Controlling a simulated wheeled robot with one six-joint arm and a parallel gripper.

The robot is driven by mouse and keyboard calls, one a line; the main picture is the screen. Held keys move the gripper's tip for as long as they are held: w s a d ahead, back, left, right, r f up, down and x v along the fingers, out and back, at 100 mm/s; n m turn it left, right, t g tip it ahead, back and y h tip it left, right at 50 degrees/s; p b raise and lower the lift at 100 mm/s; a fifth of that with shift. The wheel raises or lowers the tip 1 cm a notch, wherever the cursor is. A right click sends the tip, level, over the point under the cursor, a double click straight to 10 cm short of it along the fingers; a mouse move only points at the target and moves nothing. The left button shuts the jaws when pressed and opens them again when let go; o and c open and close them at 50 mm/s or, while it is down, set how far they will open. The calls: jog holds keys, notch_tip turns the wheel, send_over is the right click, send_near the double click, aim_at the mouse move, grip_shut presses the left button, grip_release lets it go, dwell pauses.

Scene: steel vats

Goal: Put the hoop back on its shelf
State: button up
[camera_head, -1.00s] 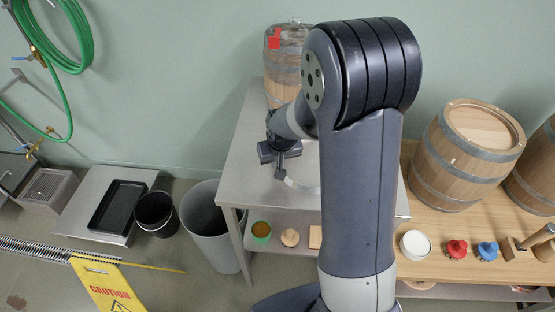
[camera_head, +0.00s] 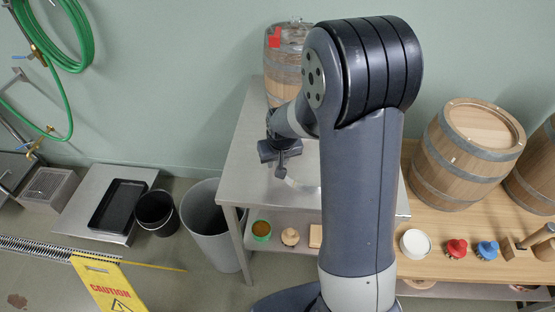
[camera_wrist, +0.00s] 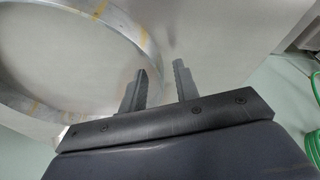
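The hoop, a grey metal ring with tan marks (camera_wrist: 148,45), fills the upper left of the wrist view and lies on a steel surface. In the head view a short light arc of it (camera_head: 290,180) shows on the steel table (camera_head: 243,150), and my arm hides the rest. My gripper (camera_wrist: 160,75) has its two fingers apart with nothing between them. The left finger is close to the hoop's band in the picture; I cannot tell whether they touch. In the head view my gripper (camera_head: 278,158) is over the table. I cannot tell which shelf belongs to the hoop.
A barrel with a red tag (camera_head: 284,75) stands at the table's back. The lower shelf holds a green-rimmed pot (camera_head: 261,231) and small wooden pieces. Right is a wooden bench (camera_head: 430,267) with barrels and brushes. A grey bin (camera_head: 208,225) and caution sign (camera_head: 105,285) stand left.

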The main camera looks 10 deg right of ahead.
jog(key=v, duration=1.1)
jog(key=shift+r+b, duration=0.2)
jog(key=shift+b, duration=0.25)
jog(key=shift+o, duration=0.4)
jog(key=shift+s+r, duration=0.1)
jog(key=shift+b+x, duration=1.35)
jog(key=shift+x, duration=5)
jog(key=shift+s, duration=0.1)
jog(key=shift+c, duration=0.5)
grip_shut()
